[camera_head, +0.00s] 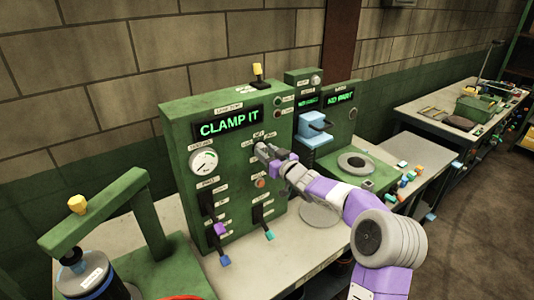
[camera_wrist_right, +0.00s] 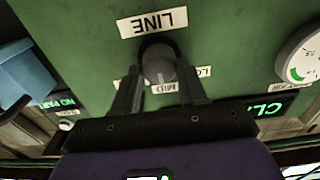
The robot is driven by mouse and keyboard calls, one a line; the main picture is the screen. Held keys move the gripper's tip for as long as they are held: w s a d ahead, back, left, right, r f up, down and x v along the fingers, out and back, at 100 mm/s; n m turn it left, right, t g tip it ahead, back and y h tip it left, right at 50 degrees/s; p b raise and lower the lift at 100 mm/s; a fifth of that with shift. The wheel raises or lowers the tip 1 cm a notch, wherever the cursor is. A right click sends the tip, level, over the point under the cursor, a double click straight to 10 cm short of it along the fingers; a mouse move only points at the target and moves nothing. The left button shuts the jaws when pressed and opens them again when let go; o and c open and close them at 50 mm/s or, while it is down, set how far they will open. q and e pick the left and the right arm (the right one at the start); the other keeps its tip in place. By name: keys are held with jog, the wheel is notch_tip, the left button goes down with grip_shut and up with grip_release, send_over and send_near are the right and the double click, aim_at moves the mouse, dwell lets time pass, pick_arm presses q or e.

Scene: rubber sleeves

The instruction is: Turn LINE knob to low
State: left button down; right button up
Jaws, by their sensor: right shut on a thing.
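The LINE knob (camera_wrist_right: 160,64) is a dark round knob with a grey front on the green panel (camera_head: 238,185). In the right wrist view, which is upside down, the LINE label (camera_wrist_right: 153,22) is above it. A MID label (camera_wrist_right: 165,88) and a partly covered label starting LO (camera_wrist_right: 205,72) are below it. My right gripper (camera_wrist_right: 160,82) has its two dark fingers on either side of the knob, shut on it. In the head view my right gripper (camera_head: 268,153) reaches the panel's right half and mostly hides the knob. Which label the knob points to is unclear. My left gripper is not in view.
The panel carries a CLAMP IT display (camera_head: 229,123), a gauge (camera_head: 204,162) and levers with coloured handles (camera_head: 222,231). A green clamp stand (camera_head: 110,210) is at the left. A blue block fixture (camera_head: 313,128) is to the right. A side bench (camera_head: 465,115) stands beyond.

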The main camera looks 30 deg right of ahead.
jog(key=n+b, duration=0.3)
jog(key=n, duration=0.1)
jog(key=shift+a+f, duration=0.1)
jog(key=n+b, duration=0.2)
jog(key=n, duration=0.3)
dwell(0.4)
dwell(0.4)
jog(key=o, duration=1)
jog(key=shift+o, duration=0.2)
jog(key=s+b, duration=0.1)
jog(key=s, duration=0.6)
jog(key=shift+s+d, duration=0.25)
jog(key=shift+s, duration=0.1)
